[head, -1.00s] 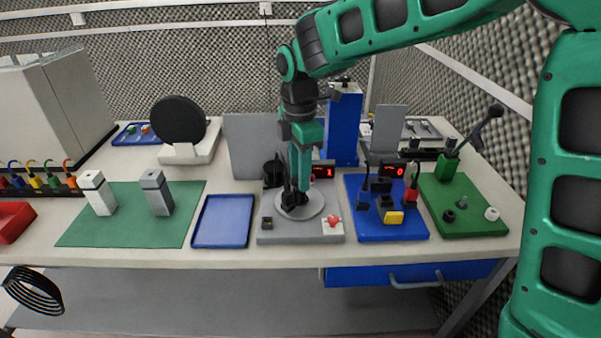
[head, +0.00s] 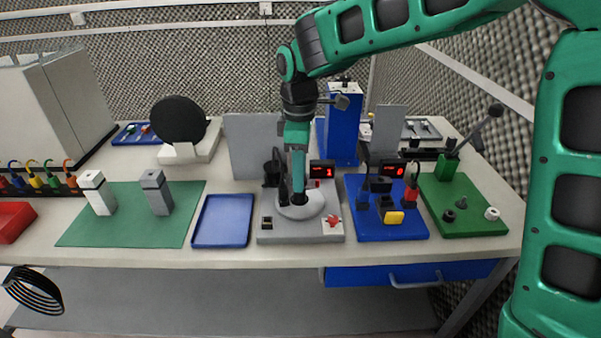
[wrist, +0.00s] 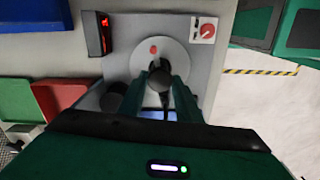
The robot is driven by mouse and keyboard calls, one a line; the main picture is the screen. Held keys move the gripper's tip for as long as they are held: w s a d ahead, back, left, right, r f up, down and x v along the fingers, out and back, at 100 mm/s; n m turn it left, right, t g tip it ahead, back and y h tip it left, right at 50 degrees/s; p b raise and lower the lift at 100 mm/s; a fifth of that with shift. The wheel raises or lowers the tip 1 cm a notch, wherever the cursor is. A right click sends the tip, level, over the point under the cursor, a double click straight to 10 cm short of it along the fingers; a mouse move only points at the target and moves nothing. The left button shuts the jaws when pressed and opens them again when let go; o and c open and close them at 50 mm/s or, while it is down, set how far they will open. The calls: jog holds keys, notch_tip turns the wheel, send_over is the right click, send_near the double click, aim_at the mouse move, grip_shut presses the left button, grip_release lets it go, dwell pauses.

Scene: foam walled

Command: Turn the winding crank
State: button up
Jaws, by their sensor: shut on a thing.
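The winding crank is a light round disc (head: 312,208) on a grey base plate (head: 268,237), in the middle of the bench. In the wrist view the disc (wrist: 178,58) carries a red dot and a dark knob (wrist: 159,80). My gripper (head: 298,199) points down over the disc. In the wrist view my gripper (wrist: 160,84) is shut on the dark knob, with a finger on either side. The fingers hide part of the disc. A red dial (head: 333,222) sits on a white patch at the plate's front right. A red-digit display (head: 322,169) stands behind the disc.
A blue tray (head: 223,221) lies just left of the plate. A blue board (head: 391,230) with plugs stands close on the right, then a green board (head: 470,215) with a lever. A grey upright panel (head: 250,145) and a blue tower (head: 343,125) stand behind.

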jog(key=shift+w+r+m, duration=0.1)
jog(key=shift+w+m, duration=0.05)
jog(key=shift+m, duration=1.05)
jog(key=shift+w+r+m, duration=0.1)
jog(key=shift+m, duration=3.8)
jog(key=shift+f+m, duration=0.1)
jog(key=shift+m, duration=4.9)
jog(key=shift+s+m, duration=0.1)
jog(key=shift+m, duration=4.6)
jog(key=shift+a+m, duration=0.1)
jog(key=shift+m, duration=4.1)
jog(key=shift+m, duration=0.6)
